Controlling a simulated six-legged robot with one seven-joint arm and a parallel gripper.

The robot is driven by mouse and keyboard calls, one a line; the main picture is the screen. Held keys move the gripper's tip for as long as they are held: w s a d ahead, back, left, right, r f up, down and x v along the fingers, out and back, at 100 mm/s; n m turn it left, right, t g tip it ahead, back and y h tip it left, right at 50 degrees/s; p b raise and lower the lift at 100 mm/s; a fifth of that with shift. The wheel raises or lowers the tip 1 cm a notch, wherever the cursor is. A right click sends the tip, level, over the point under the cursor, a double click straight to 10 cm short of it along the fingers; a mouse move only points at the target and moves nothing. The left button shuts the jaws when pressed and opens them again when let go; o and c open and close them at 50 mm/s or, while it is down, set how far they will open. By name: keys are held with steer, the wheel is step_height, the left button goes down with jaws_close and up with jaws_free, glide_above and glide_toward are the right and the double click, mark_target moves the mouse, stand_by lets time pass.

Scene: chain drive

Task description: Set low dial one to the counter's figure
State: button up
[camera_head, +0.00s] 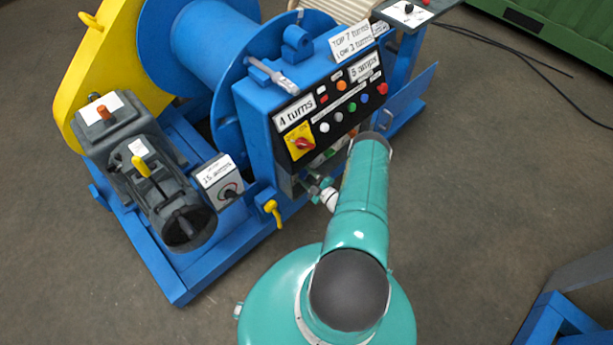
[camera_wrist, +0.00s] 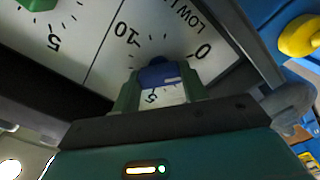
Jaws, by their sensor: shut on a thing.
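In the wrist view my gripper (camera_wrist: 160,88) is shut on a blue knob (camera_wrist: 157,72), one finger on each side. The knob sits on a white dial plate (camera_wrist: 165,38) marked LOW, shown upside down, with the figures 0, 5 and 10 around it. A small pale mark shows on the knob, but I cannot tell which figure it points at. A green knob (camera_wrist: 37,4) on the adjoining scale is at the top left. In the head view the cabinet (camera_head: 255,125) carries a "4 turns" label (camera_head: 294,113). My arm hides the dials and fingertips there.
A sign (camera_head: 352,42) on top reads "Top 7 turns, Low 3 turns". A red switch (camera_head: 303,143) and several buttons face my arm. A yellow handle (camera_head: 272,209) sticks out beside the cabinet's lower left.

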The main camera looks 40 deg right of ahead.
steer(key=m, duration=0.8)
steer(key=shift+m, duration=0.4)
steer(key=m, duration=0.4)
steer(key=shift+d+m, duration=0.1)
steer(key=shift+m, duration=2.5)
steer(key=o, duration=1)
